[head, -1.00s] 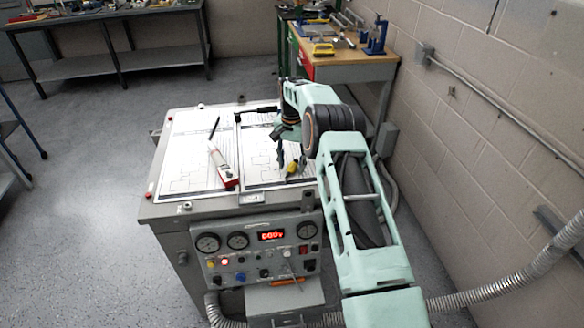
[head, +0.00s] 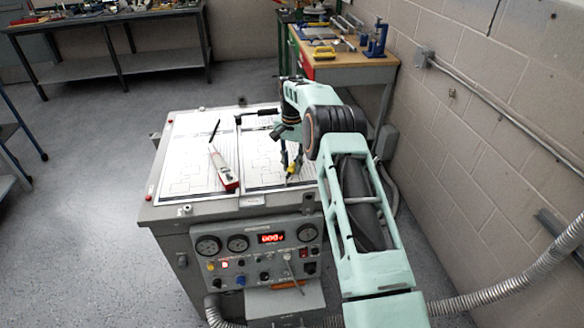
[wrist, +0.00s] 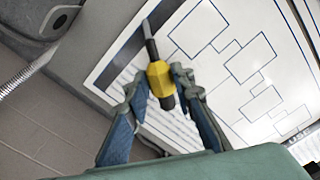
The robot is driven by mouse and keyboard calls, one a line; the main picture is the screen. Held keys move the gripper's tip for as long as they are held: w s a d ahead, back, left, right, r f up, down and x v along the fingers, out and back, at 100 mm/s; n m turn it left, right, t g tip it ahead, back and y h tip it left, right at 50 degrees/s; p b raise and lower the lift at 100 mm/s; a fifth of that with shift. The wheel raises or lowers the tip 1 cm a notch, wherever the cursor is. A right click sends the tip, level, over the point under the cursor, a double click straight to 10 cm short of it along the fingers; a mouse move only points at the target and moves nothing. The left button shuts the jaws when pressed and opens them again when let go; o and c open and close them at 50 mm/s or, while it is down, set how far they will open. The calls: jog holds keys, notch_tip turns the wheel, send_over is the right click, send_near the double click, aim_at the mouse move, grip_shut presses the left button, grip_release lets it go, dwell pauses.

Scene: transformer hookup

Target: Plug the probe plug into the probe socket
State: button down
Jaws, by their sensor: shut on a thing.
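The probe plug (wrist: 160,80) has a yellow body, a black collar and a slim grey tip. My gripper (wrist: 159,84) is shut on its yellow body, one finger on each side. In the wrist view the tip points up and slightly left, over the printed sheet. In the head view my gripper (head: 291,166) is low over the right sheet on the bench top, with the small yellow plug (head: 290,170) between its fingers. Several knobs and jacks show on the front panel (head: 222,262); I cannot tell which is the probe socket.
A red and white handheld tool (head: 224,169) lies on the left sheet, left of my gripper. A black bar (head: 258,113) is at the bench's back. The block wall (head: 480,130) is close on the right. A ridged metal conduit (head: 500,285) runs low at right.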

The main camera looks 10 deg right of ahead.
jog(key=s+a+r+b, duration=0.2)
jog(key=s+r+b, duration=0.2)
jog(key=s+r, duration=0.9)
jog(key=s+d+f+n+b, duration=0.2)
jog(key=s+f+b, duration=0.3)
jog(key=f, duration=0.9)
jog(key=s+d+f+n+g+b, duration=0.1)
jog(key=s+f+b, duration=0.5)
jog(key=f, duration=0.9)
jog(key=s+d+f+n+g+b, duration=0.1)
jog(key=s+f+b, duration=0.5)
jog(key=f, duration=0.8)
jog(key=shift+s+d+f+n, duration=0.3)
jog(key=shift+s+d+n, duration=0.55)
jog(key=shift+s+n, duration=0.2)
jog(key=shift+w, duration=0.15)
